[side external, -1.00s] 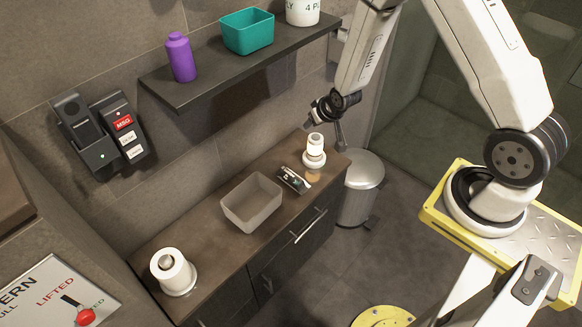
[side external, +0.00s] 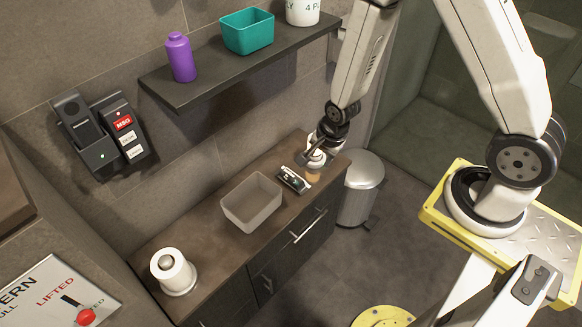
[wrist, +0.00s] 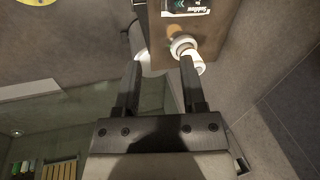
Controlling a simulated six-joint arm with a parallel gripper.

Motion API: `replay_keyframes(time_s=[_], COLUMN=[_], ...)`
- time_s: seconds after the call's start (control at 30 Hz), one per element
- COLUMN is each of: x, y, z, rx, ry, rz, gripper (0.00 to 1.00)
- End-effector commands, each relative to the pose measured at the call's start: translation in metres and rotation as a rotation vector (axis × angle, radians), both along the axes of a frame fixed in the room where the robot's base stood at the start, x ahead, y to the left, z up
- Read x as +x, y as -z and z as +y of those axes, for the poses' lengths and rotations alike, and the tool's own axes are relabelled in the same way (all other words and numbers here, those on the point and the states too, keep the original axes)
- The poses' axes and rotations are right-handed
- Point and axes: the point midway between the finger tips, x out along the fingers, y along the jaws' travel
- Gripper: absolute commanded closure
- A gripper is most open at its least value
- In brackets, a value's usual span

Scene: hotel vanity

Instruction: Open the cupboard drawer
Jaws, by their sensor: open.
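The dark cupboard (side external: 262,262) stands under the wooden counter, and its fronts look closed. A front on the right has a long silver bar handle (side external: 308,226). Another handle (side external: 267,284) shows on the left part. My gripper (side external: 308,160) is open and above the right end of the counter, up and behind the right handle. It overlaps a small white holder (side external: 317,160) there; I cannot tell whether they touch. In the wrist view my two fingers (wrist: 158,78) are apart with nothing gripped between them, and the white holder (wrist: 184,46) shows near one fingertip. No drawer handle shows there.
A metal trash can (side external: 361,190) stands right of the cupboard. A wall shelf (side external: 240,62) hangs above.

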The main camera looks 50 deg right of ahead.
Motion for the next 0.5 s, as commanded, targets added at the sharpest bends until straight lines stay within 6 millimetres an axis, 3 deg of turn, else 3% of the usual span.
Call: replay_keyframes(time_s=[0.23, 0.5], x=[-0.014, -0.014], y=[-0.002, 0.026], z=[0.009, 0.009], rx=[0.039, 0.038], ry=[0.138, 0.143], rz=[0.042, 0.045], gripper=[0.47, 0.47])
